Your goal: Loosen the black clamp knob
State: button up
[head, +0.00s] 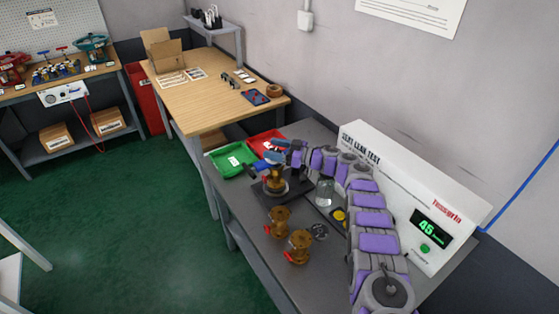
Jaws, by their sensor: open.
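My purple and grey arm reaches from the lower right over the grey bench. My gripper (275,155) is at its far end, small and dark, above a brass valve (274,181) that stands on a dark fixture plate (272,198). The jaws are open. Blue parts show beside the jaws, and I cannot tell which belong to the valve. I cannot make out the black clamp knob clearly; it is too small or hidden by the gripper and valve.
Two more brass valves with red handles, one (279,222) behind the other (299,246), stand nearer on the bench. Green (228,162) and red (264,144) trays lie beyond. A clear jar (324,192) stands by my arm. A white leak-test panel (410,200) reading 45 borders the right.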

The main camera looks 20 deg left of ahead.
aim_at(274, 150)
notch_tip(274, 150, up, 3)
jog(key=shift+a+r+p, duration=0.1)
jog(key=shift+a+p, duration=0.05)
jog(key=shift+p, duration=0.25)
jog(key=shift+s+d+f, duration=0.2)
jog(key=shift+s+d, duration=0.05)
jog(key=shift+d, duration=0.05)
jog(key=shift+s+d+r+p, duration=0.15)
jog(key=shift+s+p, duration=0.2)
jog(key=shift+s, duration=0.05)
jog(key=s+d+p, duration=0.1)
jog(key=s+d, duration=0.2)
jog(key=s, duration=0.3)
jog(key=s+d+r+p, duration=0.1)
jog(key=s+d, duration=0.2)
jog(key=s, duration=0.4)
jog(key=shift+d, duration=0.1)
